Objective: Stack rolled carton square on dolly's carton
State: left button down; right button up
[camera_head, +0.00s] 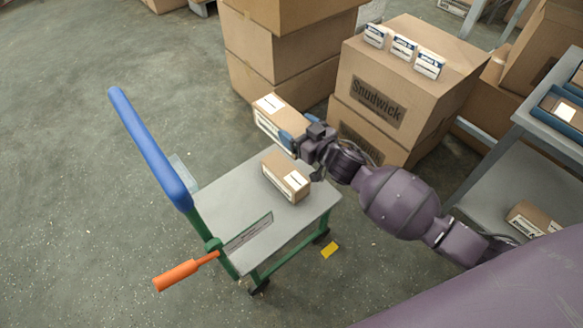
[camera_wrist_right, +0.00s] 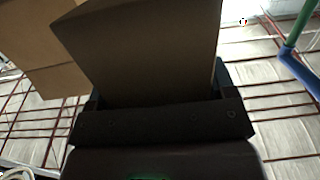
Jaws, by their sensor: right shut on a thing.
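A small brown carton with a white label (camera_head: 272,117) is held in my right gripper (camera_head: 290,138), which is shut on it. The held carton also fills the upper middle of the right wrist view (camera_wrist_right: 150,50). It is in the air beyond the far side of the dolly. A second small carton (camera_head: 285,178) sits on the grey deck of the dolly (camera_head: 225,205), nearer than the held one and apart from it. The dolly has a blue push bar (camera_head: 150,145) and a green frame. My left gripper is not in view.
Large stacked cartons (camera_head: 290,55) stand behind, and a printed carton stack (camera_head: 400,85) with several small labelled boxes stands at right. A metal shelf (camera_head: 510,180) is at far right. An orange handle (camera_head: 185,272) sticks out at the dolly's left. A yellow piece (camera_head: 330,250) lies on the floor.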

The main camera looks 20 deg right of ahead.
notch_tip(320, 180, down, 17)
jog(key=b, duration=0.7)
jog(key=shift+s+f, duration=0.1)
jog(key=shift+r, duration=0.3)
jog(key=shift+f, duration=0.2)
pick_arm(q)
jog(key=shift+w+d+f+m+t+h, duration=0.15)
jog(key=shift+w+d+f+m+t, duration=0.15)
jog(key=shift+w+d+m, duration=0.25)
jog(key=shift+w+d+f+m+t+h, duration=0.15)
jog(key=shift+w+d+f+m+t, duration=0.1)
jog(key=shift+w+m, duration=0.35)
pick_arm(e)
jog(key=o, duration=1.1)
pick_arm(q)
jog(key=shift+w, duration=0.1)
